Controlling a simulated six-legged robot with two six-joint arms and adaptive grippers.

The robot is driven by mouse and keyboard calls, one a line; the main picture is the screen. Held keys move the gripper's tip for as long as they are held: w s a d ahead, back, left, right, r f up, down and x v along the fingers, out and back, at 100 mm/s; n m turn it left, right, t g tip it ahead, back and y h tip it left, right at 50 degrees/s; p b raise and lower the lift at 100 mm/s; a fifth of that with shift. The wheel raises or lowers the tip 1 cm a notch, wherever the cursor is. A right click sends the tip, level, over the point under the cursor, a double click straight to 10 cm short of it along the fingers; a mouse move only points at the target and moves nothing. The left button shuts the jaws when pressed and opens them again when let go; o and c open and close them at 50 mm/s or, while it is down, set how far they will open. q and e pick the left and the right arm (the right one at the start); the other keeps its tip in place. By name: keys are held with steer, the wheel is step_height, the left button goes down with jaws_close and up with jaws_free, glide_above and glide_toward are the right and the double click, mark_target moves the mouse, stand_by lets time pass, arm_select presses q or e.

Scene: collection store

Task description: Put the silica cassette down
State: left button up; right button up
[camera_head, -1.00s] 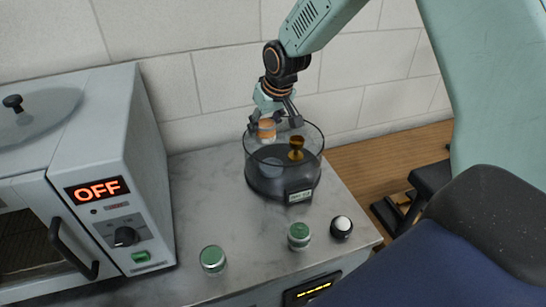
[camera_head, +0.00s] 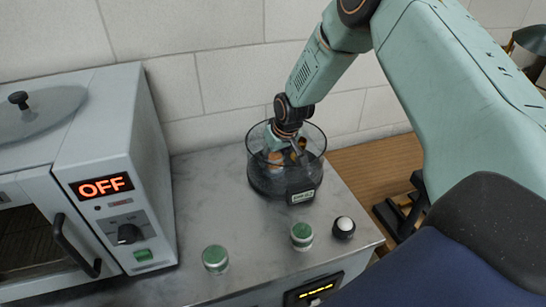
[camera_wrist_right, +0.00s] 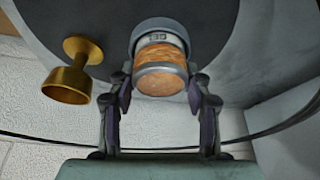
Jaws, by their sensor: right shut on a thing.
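The silica cassette (camera_wrist_right: 160,72), a short orange grainy cylinder, sits between the fingers of my right gripper (camera_wrist_right: 160,88) in the wrist view. A grey band with markings borders its far end. In the head view my right gripper (camera_head: 284,155) reaches down inside a round glass bowl (camera_head: 316,168) with a dark base. My left gripper is out of view.
A brass cup-shaped piece (camera_wrist_right: 74,73) stands inside the bowl beside the cassette. In front of the bowl are two green-topped jars (camera_head: 215,258) (camera_head: 302,236) and a black-and-white knob (camera_head: 344,227). A grey oven (camera_head: 122,150) reading OFF stands left. Bare worktop (camera_head: 208,195) lies between.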

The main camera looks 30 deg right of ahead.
mark_target(278, 159)
steer(key=shift+w+d, duration=0.15)
steer(key=shift+d, duration=0.05)
steer(key=o, duration=0.7)
steer(key=shift+f, duration=0.1)
steer(key=o, duration=0.5)
steer(key=shift+a+r, duration=0.25)
steer(key=shift+a, duration=0.1)
steer(key=shift+d+f, duration=0.1)
steer(key=shift+d, duration=0.25)
steer(key=p+v, duration=0.1)
steer(key=v, duration=0.2)
steer(key=p+v, duration=0.2)
steer(key=v, duration=0.2)
steer(key=shift+a+f, duration=0.1)
steer(key=shift+a, duration=0.1)
steer(key=v, duration=0.5)
steer(key=shift+s, duration=0.2)
steer(key=shift+w+d, duration=0.1)
steer(key=shift+w, duration=0.05)
